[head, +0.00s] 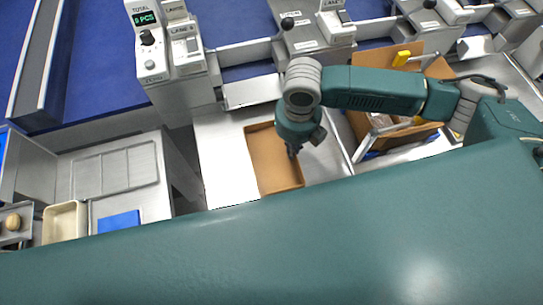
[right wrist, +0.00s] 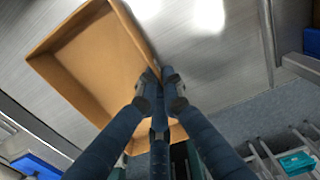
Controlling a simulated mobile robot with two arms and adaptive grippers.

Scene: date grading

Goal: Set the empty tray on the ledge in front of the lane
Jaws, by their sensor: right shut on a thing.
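The empty tray (head: 272,160) is a shallow brown cardboard box, over the bright steel ledge (head: 224,160) in front of a lane unit. I cannot tell whether it rests on the steel or hangs just above it. My right gripper (head: 293,152) is at the tray's right side. In the right wrist view the gripper (right wrist: 160,80) is shut on the tray's wall, and the tray (right wrist: 95,65) shows a bare inside. My left gripper is not in view.
Lane units with labels (head: 187,45) stand along the back beside a blue belt (head: 100,80). A larger cardboard box (head: 362,130) with contents sits on the right under my arm. A beige bin (head: 64,222) and a blue pad (head: 118,221) lie at the left.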

